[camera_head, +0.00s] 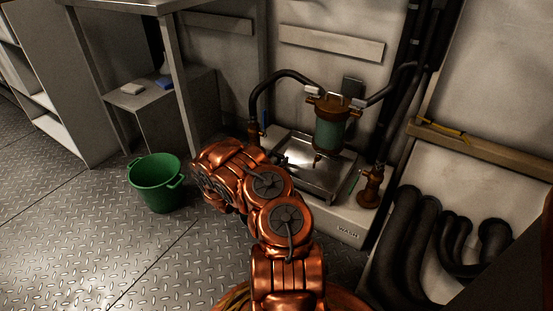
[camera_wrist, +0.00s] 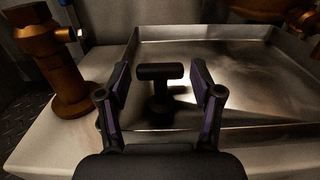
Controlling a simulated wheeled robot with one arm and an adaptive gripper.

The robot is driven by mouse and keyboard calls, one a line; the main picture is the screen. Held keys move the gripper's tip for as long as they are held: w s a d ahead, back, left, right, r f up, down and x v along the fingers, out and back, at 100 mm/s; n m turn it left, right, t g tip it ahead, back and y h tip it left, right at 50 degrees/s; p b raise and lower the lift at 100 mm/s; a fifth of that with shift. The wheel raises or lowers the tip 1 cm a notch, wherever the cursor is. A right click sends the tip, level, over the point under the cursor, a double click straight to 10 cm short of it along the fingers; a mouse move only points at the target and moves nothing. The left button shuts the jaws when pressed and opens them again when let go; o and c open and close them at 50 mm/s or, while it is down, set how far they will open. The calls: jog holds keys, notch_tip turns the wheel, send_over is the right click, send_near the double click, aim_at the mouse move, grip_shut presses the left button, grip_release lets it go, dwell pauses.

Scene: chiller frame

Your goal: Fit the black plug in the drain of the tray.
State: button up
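The black plug (camera_wrist: 160,73) is T-shaped, with a crossbar on top of a stem. It stands upright in the wrist view, within the near part of the metal tray (camera_wrist: 205,33). My gripper (camera_wrist: 161,78) is open, with one finger on each side of the plug and a small gap to its crossbar on both sides. The plug's foot is dark, and I cannot tell what it rests on. No drain opening is clearly visible.
A green filter housing (camera_head: 331,130) with brown fittings hangs over the tray. A brass valve (camera_wrist: 65,65) stands left of the tray on the white ledge. Another brass fitting (camera_head: 370,188) stands at its right. A green bucket (camera_head: 157,185) is on the floor at left.

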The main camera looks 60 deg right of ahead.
jog(key=shift+o, duration=0.9)
jog(key=a, duration=1.2)
jog(key=shift+s, duration=0.25)
jog(key=s+a+r+m+g+y+p, duration=0.1)
jog(key=s+a+r+m+g+p, duration=0.35)
jog(key=r, duration=1.05)
jog(key=s+d+r+m+g+y+p, duration=0.15)
jog(key=s+r+m+p, duration=0.35)
jog(key=r+p, duration=0.65)
jog(key=s+a+r+m+g+y+p, duration=0.1)
jog(key=s+a+r+m+g+p, duration=0.3)
jog(key=r, duration=1.4)
jog(key=s+a+r+m+t+y+p, duration=0.1)
jog(key=s+a+r+y+p, duration=0.3)
jog(key=a+r+p, duration=0.6)
jog(key=s+a+r+m+t+y+p, duration=0.2)
jog(key=s+a+r+t+y+p, duration=0.2)
jog(key=a+r+p, duration=0.6)
jog(key=s+a+r+m+t+y+p, duration=0.2)
jog(key=s+a+r+y+p, duration=0.2)
jog(key=a+r+p, duration=0.6)
jog(key=a+y, duration=0.2)
jog(key=a, duration=0.4)
jog(key=shift+s+a+t, duration=0.15)
jog(key=shift+a+t, duration=0.15)
